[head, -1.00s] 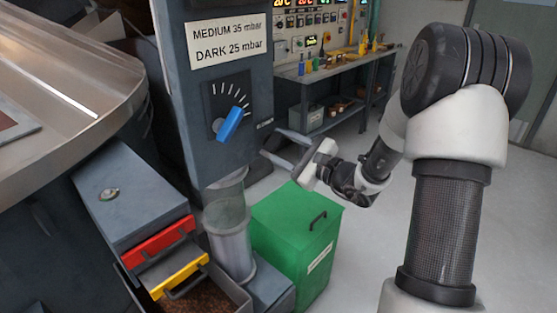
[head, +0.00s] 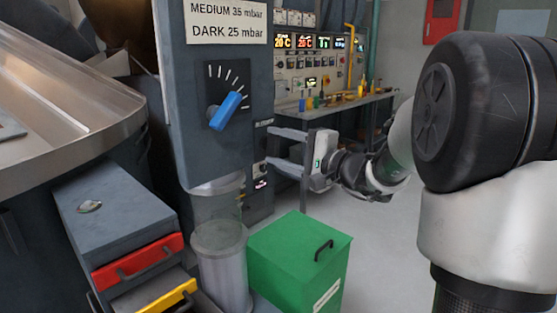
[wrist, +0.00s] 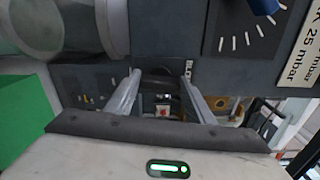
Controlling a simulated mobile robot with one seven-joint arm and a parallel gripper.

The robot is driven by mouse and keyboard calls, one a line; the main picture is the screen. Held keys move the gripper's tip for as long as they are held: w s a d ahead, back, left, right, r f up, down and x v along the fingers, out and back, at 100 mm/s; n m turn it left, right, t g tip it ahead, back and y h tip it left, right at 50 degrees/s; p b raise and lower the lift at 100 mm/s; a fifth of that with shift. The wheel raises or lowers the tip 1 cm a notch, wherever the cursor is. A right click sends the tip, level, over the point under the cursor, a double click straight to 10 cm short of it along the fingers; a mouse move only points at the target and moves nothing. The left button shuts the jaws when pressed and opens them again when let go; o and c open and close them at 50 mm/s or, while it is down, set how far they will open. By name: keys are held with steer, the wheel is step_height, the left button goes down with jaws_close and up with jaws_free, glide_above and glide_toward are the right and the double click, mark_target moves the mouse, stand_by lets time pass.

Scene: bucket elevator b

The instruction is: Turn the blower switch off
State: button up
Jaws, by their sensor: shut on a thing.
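The blower switch (wrist: 161,76) shows as a dark piece between my fingertips in the wrist view, beside a partly hidden "BLO…" label (wrist: 188,70). In the head view the blower label (head: 264,123) is on the right part of the grey column, just above my fingers. My gripper (head: 270,146) reaches leftward to the column below that label, one finger above the other. It also shows in the wrist view (wrist: 160,79), with its fingers on either side of the dark piece. It is shut on the switch. Which way the switch is set cannot be told.
A blue dial knob (head: 228,110) is on the grey column, left of my gripper. A glass cylinder (head: 219,245) and a green bin (head: 300,255) stand below. Red (head: 138,262) and yellow-fronted (head: 170,297) drawers are at lower left. A bench is behind.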

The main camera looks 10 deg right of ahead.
steer(key=shift+n, duration=0.5)
stand_by(0.3)
steer(key=o, duration=1.1)
steer(key=shift+c, duration=0.2)
steer(key=p+v, duration=0.1)
steer(key=v, duration=1.6)
steer(key=shift+s+d, duration=0.15)
steer(key=shift+s, duration=0.05)
